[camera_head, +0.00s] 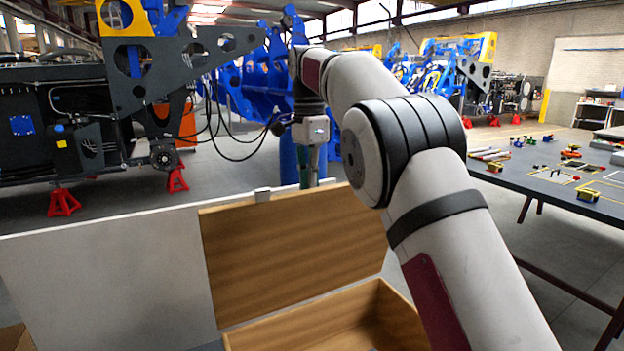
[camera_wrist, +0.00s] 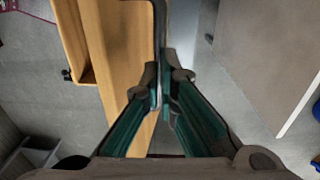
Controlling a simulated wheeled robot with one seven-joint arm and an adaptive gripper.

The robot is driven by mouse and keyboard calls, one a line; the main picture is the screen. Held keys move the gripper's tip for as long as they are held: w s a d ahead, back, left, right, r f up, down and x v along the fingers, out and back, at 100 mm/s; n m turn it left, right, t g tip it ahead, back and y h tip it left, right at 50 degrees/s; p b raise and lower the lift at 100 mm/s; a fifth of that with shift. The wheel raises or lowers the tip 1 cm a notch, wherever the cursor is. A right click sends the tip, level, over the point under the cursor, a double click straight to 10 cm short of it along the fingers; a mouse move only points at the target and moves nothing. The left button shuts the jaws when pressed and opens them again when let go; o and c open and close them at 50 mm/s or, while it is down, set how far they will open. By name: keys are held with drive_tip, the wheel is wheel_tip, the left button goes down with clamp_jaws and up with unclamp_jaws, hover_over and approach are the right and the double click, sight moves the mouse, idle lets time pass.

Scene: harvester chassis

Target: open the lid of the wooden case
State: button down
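The wooden case (camera_head: 381,312) stands low at the bottom centre of the head view, its inside showing. Its wooden lid (camera_head: 290,250) stands up steeply at the back of the case, so the case is open. My gripper (camera_head: 312,180) points down at the lid's top edge; its fingertips are partly hidden there. In the wrist view the fingers of my gripper (camera_wrist: 162,85) come together close to the edge of the lid (camera_wrist: 125,45). The case wall (camera_wrist: 72,40) shows to the left. I cannot tell whether the fingertips touch the lid.
A pale panel (camera_head: 110,280) stands to the left behind the case. A dark table (camera_head: 540,175) with small parts is at the right. Machinery on red stands (camera_head: 63,203) fills the back left. Grey floor lies open between.

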drive_tip(key=c, duration=1.7)
unclamp_jaws()
wheel_tip(320, 180, down, 2)
drive_tip(key=shift+a+f, duration=0.15)
drive_tip(key=shift+f, duration=0.1)
drive_tip(key=shift+w+f+g, duration=0.1)
drive_tip(key=shift+w+g, duration=0.05)
drive_tip(key=shift+g, duration=0.15)
